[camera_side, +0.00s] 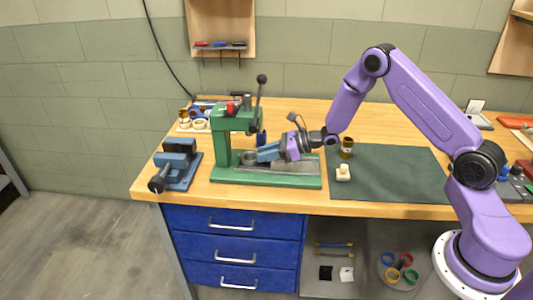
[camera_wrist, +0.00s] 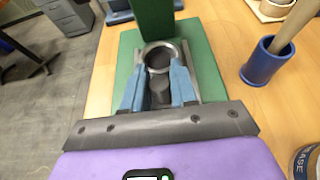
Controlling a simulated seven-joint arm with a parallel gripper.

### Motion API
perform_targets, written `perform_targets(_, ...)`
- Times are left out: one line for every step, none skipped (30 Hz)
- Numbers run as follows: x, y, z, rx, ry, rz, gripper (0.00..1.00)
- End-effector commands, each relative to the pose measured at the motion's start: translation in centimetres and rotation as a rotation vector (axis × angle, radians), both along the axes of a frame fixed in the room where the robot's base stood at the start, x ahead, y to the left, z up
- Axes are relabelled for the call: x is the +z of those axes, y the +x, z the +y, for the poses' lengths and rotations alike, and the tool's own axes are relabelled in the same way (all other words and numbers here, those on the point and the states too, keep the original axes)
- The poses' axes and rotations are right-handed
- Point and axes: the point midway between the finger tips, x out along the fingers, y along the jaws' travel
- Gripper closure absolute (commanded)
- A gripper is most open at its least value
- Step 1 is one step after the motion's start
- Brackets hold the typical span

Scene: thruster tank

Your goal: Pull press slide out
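The green arbor press (camera_side: 222,140) stands on the workbench, with its lever up. Its slide (camera_side: 270,180) is a grey metal piece along the green base. In the wrist view the slide's round ring (camera_wrist: 147,52) lies near the press column, just beyond my fingertips. My gripper (camera_side: 262,153) has blue fingers and reaches in low from the right. Contact with the ring cannot be told.
A blue vise (camera_side: 177,163) stands left of the press. A dark green mat (camera_side: 390,175) lies to the right, with a brass-coloured jar (camera_side: 346,147) and a small pale part (camera_side: 343,173). A blue cup (camera_wrist: 268,62) with a wooden handle is near the base.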

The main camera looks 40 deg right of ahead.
Motion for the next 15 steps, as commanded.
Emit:
perform_targets(0.0, 0.0, 0.0, 0.001, 0.0, 0.0, 1.0)
perform_targets(0.0, 0.0, 0.0, 0.001, 0.0, 0.0, 1.0)
perform_targets(0.0, 0.0, 0.0, 0.001, 0.0, 0.0, 1.0)
perform_targets(0.0, -0.1, 0.0, 0.001, 0.0, 0.0, 1.0)
perform_targets(0.0, -0.1, -0.1, 0.001, 0.0, 0.0, 1.0)
perform_targets(0.0, -0.3, -0.3, 0.0, -0.001, 0.001, 1.0)
perform_targets(0.0, -0.5, -0.6, 0.0, 0.0, 0.001, 1.0)
perform_targets(0.0, -0.8, -0.9, 0.0, -0.001, 0.002, 1.0)
perform_targets(-0.1, -1.3, -1.4, 0.0, -0.001, 0.003, 1.0)
perform_targets(-0.1, -1.7, -1.9, -0.002, -0.001, 0.005, 1.0)
perform_targets(-0.1, -2.2, -2.4, -0.003, -0.001, 0.004, 1.0)
perform_targets(-0.1, -2.9, -3.1, -0.004, -0.001, 0.003, 1.0)
perform_targets(-0.1, -3.4, -3.6, -0.004, 0.0, 0.004, 1.0)
perform_targets(-0.1, -4.0, -4.2, -0.004, -0.001, 0.005, 1.0)
perform_targets(-0.1, -4.7, -5.0, -0.006, -0.001, 0.005, 1.0)
